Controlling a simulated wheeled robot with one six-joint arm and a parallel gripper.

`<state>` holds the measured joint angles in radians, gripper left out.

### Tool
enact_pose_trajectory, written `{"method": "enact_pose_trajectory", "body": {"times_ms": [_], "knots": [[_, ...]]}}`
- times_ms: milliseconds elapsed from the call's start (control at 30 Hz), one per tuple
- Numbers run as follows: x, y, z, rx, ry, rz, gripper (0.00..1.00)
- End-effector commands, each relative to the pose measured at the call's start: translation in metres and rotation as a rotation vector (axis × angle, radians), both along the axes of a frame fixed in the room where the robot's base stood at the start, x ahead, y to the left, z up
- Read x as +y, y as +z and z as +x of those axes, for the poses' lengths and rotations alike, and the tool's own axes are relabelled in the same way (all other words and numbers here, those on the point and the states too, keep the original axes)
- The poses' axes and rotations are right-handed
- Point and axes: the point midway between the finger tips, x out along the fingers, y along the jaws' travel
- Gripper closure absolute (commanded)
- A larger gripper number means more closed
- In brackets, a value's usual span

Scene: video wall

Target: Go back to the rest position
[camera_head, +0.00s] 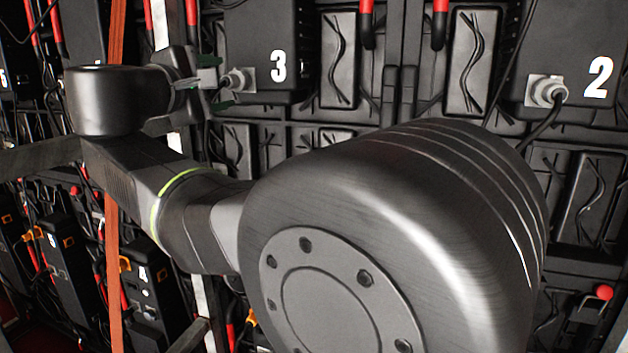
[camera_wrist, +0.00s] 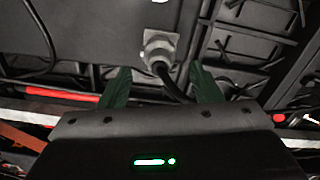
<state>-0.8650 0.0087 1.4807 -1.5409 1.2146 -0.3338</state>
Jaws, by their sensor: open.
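My gripper (camera_head: 217,83) is at the upper left of the head view, in front of the box marked 3 (camera_head: 262,45). Its dark green fingers are open, spread to either side in the wrist view (camera_wrist: 160,76). A grey cable connector (camera_head: 238,80) sits on the lower left of that box, just beyond the fingertips. In the wrist view a connector (camera_wrist: 158,48) with a black cable (camera_wrist: 174,84) lies in line with the gap between the fingers. The fingers do not visibly grip it; whether they touch the cable is unclear. My arm hides the middle of the head view.
A box marked 2 (camera_head: 575,45) with its own connector (camera_head: 546,92) is at the upper right. An orange strap (camera_head: 113,270) hangs vertically at left. Black units (camera_head: 140,290) with cables stand at lower left. A red knob (camera_head: 604,292) is at lower right. The wall panels are close around my arm.

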Motion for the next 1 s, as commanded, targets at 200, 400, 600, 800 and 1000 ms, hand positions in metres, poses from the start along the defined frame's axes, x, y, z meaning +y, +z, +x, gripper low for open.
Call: {"method": "enact_pose_trajectory", "body": {"times_ms": [200,400,600,800,1000], "knots": [[-0.012,0.0,0.03,0.002,-0.004,-0.002,0.42],[-0.019,0.005,0.049,0.016,0.0,-0.04,0.42],[-0.018,0.005,0.048,0.067,0.001,-0.18,0.42],[-0.019,0.004,0.048,0.114,0.0,-0.312,0.42],[-0.019,0.003,0.048,0.16,0.0,-0.437,0.42]]}}
